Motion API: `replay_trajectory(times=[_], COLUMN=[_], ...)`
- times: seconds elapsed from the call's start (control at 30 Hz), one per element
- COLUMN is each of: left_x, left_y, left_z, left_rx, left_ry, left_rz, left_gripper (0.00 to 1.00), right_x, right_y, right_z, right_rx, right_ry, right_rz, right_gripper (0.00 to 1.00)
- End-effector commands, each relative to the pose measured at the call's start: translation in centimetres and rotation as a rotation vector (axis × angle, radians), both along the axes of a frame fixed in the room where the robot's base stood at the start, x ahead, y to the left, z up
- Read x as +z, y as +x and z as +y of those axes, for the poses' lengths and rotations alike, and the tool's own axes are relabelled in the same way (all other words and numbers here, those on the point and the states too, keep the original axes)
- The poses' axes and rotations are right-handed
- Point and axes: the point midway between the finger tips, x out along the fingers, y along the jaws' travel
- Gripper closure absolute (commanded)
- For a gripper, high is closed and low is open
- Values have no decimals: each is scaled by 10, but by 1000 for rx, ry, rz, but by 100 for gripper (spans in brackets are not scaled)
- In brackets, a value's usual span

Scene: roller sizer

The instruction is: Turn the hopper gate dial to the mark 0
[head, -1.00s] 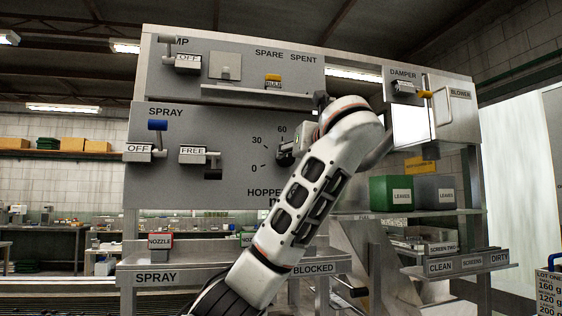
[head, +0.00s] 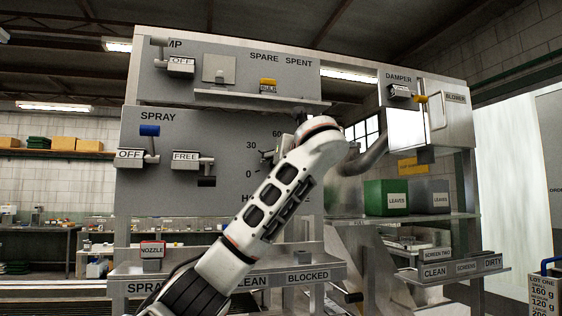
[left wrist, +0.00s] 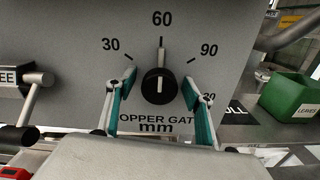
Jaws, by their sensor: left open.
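The hopper gate dial (left wrist: 159,86) is a round black knob on the grey panel, with a light pointer line directed up at the 60 mark. Marks 30, 60 and 90 show around it in the left wrist view; the lower right number is partly covered by a finger. The 0 mark is hidden there but shows in the head view (head: 249,174). My left gripper (left wrist: 160,100) is open, with one teal-padded finger on each side of the dial. Whether the fingers touch it I cannot tell. In the head view my arm hides much of the dial. My right gripper is out of view.
Left of the dial, a FREE lever (head: 186,157) and the SPRAY lever (head: 131,158) stick out from the panel. A shelf (head: 262,98) juts out above. A green bin (head: 386,197) stands to the right.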

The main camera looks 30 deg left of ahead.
Motion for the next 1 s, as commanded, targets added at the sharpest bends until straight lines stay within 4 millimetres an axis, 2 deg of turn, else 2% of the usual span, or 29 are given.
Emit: replay_trajectory(times=[0.13,0.17,0.3,0.67,1.0], left_x=[0,0,0,0,-1], left_y=[0,0,0,0,0], left_z=[0,0,0,-1,0], left_rx=[0,0,0,-1,-2], left_ry=[0,0,0,-22,-161], left_rz=[0,0,0,-25,-186], left_gripper=[48,53,87,87,87], right_x=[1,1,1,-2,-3], right_y=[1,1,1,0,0], right_z=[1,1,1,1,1], right_rx=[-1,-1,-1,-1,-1], right_ry=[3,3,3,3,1], right_rz=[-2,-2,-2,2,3], right_gripper=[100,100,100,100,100])
